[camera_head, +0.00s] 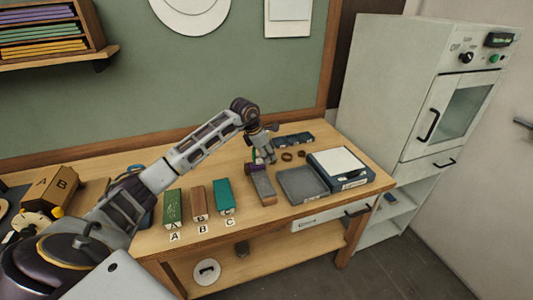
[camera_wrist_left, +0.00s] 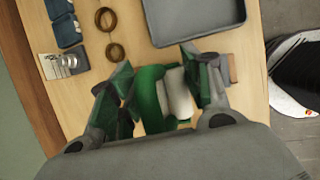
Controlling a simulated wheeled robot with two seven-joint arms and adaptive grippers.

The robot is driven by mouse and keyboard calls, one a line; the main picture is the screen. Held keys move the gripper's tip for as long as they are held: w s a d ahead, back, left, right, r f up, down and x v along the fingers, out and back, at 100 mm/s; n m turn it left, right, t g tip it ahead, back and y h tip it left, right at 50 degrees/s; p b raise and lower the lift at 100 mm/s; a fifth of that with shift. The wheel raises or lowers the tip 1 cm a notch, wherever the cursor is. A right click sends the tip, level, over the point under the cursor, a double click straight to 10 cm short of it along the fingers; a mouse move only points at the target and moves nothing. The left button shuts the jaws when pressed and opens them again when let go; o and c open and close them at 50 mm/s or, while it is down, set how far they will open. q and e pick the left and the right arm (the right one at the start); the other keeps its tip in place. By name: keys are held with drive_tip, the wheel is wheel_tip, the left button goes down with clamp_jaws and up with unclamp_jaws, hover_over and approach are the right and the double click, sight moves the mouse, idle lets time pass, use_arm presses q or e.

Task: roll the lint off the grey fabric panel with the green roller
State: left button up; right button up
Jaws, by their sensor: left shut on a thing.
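The green roller (camera_wrist_left: 150,98) shows in the left wrist view, with a pale cylinder (camera_wrist_left: 179,94) beside its green part. My left gripper (camera_head: 264,154) is shut on it above the table; its fingers also show in the wrist view (camera_wrist_left: 155,88). The gripper hides most of the roller in the head view. A flat grey panel (camera_head: 302,185) with a raised rim lies right of the gripper, apart from it. It also shows at the top of the wrist view (camera_wrist_left: 195,20). I cannot make out lint on it. My right gripper is not in view.
A grey-topped block (camera_head: 263,186) sits below the gripper. A box with a white top (camera_head: 340,162) stands right of the panel. Boxes A (camera_head: 172,206), B (camera_head: 199,203) and C (camera_head: 223,196) stand left.

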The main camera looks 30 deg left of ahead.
use_arm(q)
drive_tip(key=shift+a, duration=0.1)
drive_tip(key=shift+a+f, duration=0.1)
drive_tip(key=shift+a, duration=0.05)
drive_tip(key=shift+f+b, duration=1.25)
drive_tip(key=shift+f, duration=1.2)
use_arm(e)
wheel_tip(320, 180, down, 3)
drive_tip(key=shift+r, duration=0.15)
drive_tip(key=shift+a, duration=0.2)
